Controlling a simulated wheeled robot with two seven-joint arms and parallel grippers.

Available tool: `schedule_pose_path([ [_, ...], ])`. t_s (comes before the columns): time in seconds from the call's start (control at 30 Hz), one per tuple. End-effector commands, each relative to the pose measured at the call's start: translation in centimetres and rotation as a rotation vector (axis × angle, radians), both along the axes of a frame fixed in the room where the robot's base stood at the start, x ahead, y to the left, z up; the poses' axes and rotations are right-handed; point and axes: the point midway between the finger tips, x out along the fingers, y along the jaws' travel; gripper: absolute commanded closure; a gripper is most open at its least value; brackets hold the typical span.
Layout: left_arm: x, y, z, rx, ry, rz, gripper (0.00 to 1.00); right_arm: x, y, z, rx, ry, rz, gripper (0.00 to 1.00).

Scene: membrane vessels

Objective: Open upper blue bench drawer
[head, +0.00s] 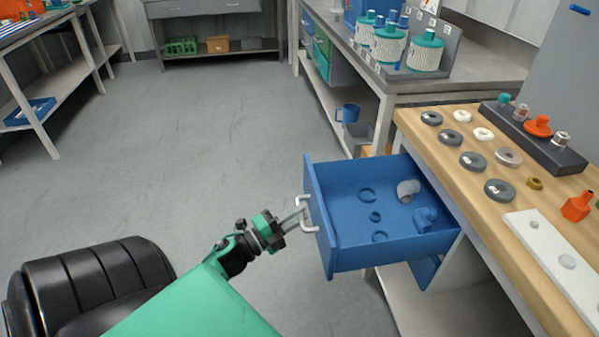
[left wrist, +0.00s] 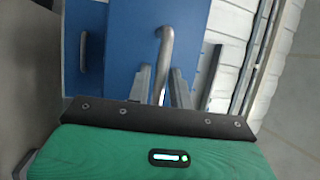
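The upper blue bench drawer (head: 330,235) stands pulled out from under the wooden-topped bench in the head view. Rings and pipe fittings lie inside it. Its pale bar handle (head: 308,214) is on the front panel. My left gripper (head: 301,211) is at this handle. In the left wrist view, the handle (left wrist: 165,50) shows between the fingers of the left gripper (left wrist: 161,80), which are apart with gaps beside the bar. Another blue front (left wrist: 85,40) with a handle shows at the left there. My right gripper is not in view.
The wooden bench top (head: 465,205) holds rings, a dark fitting rack (head: 540,140) and a white plate (head: 555,255). A grey bench (head: 470,80) with white-and-teal vessels stands behind. A black chair-like seat (head: 90,280) is at lower left. The floor left of the drawer is clear.

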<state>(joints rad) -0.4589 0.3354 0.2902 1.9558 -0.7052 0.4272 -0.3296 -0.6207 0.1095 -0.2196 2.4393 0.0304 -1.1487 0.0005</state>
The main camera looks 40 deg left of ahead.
Motion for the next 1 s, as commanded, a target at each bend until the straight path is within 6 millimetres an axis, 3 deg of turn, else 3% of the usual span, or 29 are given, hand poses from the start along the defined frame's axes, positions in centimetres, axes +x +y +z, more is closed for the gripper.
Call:
schedule_pose_path([
  [0.5,-10.0,2.7,-2.0,0.000,0.003,0.003,0.79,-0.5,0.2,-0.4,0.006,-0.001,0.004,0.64],
  [0.7,-11.8,3.2,-2.3,0.001,0.002,0.002,0.79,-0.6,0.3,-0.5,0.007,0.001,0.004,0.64],
  [1.0,-12.1,3.3,-2.3,0.002,0.000,0.001,0.79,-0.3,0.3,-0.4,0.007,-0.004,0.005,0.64],
])
